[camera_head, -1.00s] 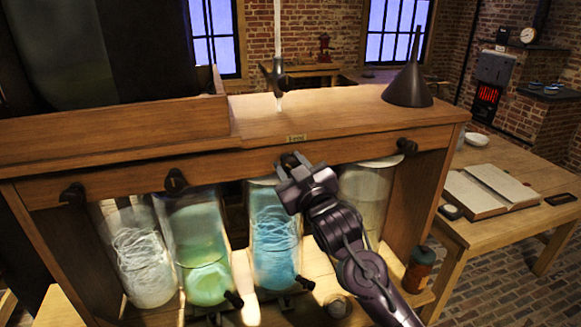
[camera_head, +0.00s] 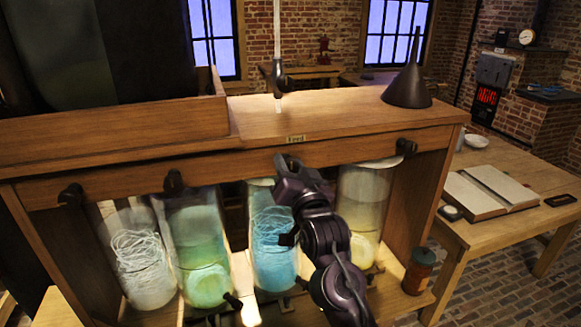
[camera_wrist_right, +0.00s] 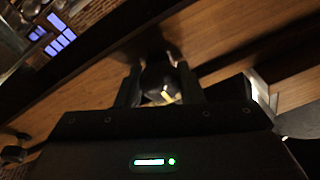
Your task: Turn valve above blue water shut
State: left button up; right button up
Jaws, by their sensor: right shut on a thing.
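The jar of blue water (camera_head: 272,228) stands third from the left under the wooden shelf. My right gripper (camera_head: 288,165) is at the shelf's front edge just above this jar. It is shut on the dark valve (camera_wrist_right: 160,82), which shows between the two fingers in the right wrist view. In the head view the gripper hides this valve, so I cannot see its handle angle there. My left gripper is not in view.
Other dark valves sit above the clear jar (camera_head: 72,194), the green jar (camera_head: 173,181) and the pale yellow jar (camera_head: 406,147). A dark funnel (camera_head: 408,86) stands on the shelf. A table with an open book (camera_head: 485,190) is at right.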

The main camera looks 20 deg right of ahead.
jog(key=shift+f+m, duration=0.1)
jog(key=shift+m, duration=0.4)
jog(key=o, duration=0.7)
jog(key=s+f+b, duration=0.1)
jog(key=s+b, duration=0.2)
jog(key=s, duration=0.4)
jog(key=shift+s+d, duration=0.15)
jog(key=shift+s, duration=0.2)
jog(key=shift+f, duration=0.1)
